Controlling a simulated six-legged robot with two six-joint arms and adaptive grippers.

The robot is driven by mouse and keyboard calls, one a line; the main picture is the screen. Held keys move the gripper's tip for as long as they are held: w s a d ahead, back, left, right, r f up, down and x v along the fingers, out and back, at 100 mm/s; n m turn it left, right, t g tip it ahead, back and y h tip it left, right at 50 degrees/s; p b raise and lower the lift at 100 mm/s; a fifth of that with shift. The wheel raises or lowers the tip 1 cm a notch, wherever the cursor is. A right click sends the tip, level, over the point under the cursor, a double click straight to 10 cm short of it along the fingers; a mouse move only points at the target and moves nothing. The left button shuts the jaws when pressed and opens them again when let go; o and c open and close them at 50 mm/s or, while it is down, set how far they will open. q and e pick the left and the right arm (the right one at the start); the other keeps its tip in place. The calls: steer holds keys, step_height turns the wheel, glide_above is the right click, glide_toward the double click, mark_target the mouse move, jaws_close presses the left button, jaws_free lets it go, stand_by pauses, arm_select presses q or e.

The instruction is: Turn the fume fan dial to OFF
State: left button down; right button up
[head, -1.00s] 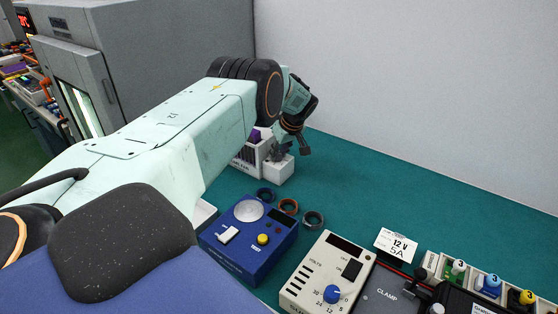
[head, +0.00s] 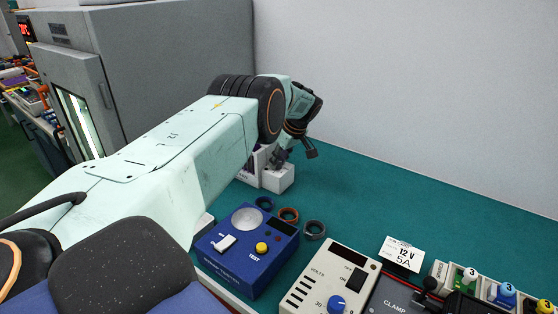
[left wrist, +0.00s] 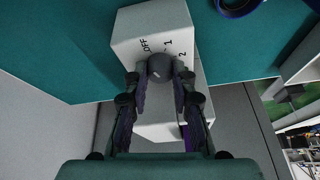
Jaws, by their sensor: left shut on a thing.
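The fume fan dial is a dark round knob (left wrist: 160,67) on a white box (left wrist: 152,30) marked OFF, 1 and 2. In the left wrist view my left gripper (left wrist: 160,78) is shut on the knob, one finger on each side. I cannot tell which mark the knob points to. In the head view the white box (head: 280,180) stands at the back of the teal bench, with my left gripper (head: 281,160) on it from above. The knob is hidden there by the fingers. My right gripper is not in view.
A 12 V 5A card (head: 402,253) stands at the right. A grey cabinet (head: 190,60) is behind my left arm. The bench's back right is clear.

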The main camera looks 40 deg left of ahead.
arm_select(q)
steer(key=c, duration=1.4)
jaws_free()
steer(key=shift+r, duration=0.1)
steer(key=v, duration=1.2)
steer(key=shift+s, duration=0.1)
